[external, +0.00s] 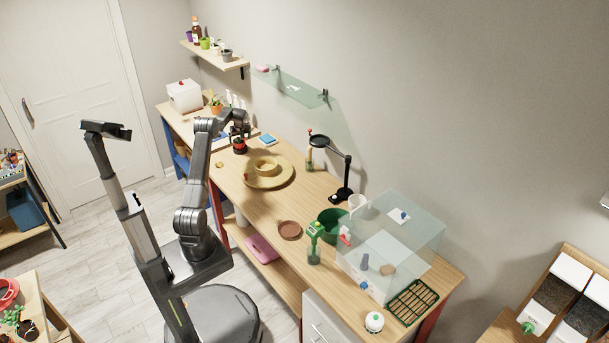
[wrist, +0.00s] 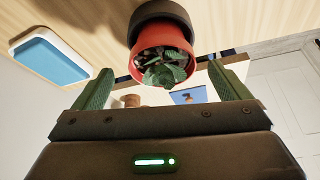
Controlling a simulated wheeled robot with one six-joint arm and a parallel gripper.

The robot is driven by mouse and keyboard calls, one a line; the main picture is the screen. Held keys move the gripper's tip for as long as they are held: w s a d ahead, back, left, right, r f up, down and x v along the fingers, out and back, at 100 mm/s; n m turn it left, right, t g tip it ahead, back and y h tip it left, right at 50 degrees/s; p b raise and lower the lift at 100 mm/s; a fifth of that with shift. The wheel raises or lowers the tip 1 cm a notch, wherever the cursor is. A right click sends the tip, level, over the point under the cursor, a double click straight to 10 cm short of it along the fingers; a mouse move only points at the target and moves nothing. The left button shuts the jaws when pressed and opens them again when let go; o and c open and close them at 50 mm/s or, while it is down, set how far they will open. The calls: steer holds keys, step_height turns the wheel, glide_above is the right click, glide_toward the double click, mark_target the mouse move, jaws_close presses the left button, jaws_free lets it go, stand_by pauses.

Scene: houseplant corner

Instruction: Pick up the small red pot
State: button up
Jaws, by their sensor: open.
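The small red pot (external: 240,150) stands on the long wooden table, left of the round straw-coloured hat-like thing. It holds a dark green leafy plant. In the wrist view, the red pot (wrist: 172,36) is at the top middle with a dark base or saucer (wrist: 160,12), and its leaves point down the picture. My gripper (external: 239,131) is over the pot in the external view. In the wrist view, my gripper (wrist: 160,78) is open, its green fingers on either side of the plant and apart from it. Nothing is held. The exact gap to the pot is hidden.
A blue-topped white box (wrist: 50,50) lies beside the pot. The straw-coloured round thing (external: 283,177) is to its right. A potted plant (external: 216,105) and a white box (external: 184,96) stand farther left. A black lamp-like stand (external: 343,190) is at right.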

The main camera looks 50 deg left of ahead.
mark_target(239, 142)
steer(key=shift+p+x, duration=0.55)
steer(key=shift+x, duration=1.55)
steer(key=shift+s+a, duration=0.1)
steer(key=shift+r, duration=0.1)
steer(key=c, duration=1.2)
